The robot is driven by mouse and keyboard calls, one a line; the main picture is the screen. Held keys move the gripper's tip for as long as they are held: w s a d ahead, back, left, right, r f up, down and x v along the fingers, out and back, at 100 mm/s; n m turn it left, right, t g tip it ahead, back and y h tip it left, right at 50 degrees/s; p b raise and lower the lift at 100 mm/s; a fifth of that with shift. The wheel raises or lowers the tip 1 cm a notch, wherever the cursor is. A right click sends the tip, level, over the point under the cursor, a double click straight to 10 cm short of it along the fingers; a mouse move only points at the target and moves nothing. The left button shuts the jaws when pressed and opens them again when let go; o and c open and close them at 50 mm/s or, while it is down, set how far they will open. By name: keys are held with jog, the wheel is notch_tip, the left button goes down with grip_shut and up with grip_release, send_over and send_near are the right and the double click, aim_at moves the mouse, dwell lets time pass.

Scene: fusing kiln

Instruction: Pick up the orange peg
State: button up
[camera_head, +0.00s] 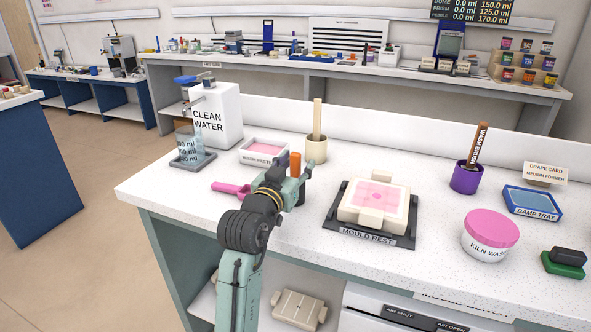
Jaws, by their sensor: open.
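The orange peg (295,162) stands upright at the end of my arm, left of the middle of the view. My gripper (292,176) is open, with a finger to each side of the peg as seen from here. The lower part of the peg is hidden by the gripper. I cannot tell whether the fingers touch the peg, or what the peg's lower end rests on.
A pink-filled tray (250,153) and a beige cup with a stick (316,150) stand just behind the gripper. A pink scoop (228,187) lies to the left. The mould rest (340,235) holds a pink-topped mould to the right. A clean water tank (226,112) stands at the back left.

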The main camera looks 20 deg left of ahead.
jog(key=shift+c, duration=0.3)
grip_shut()
jog(key=shift+r, duration=0.15)
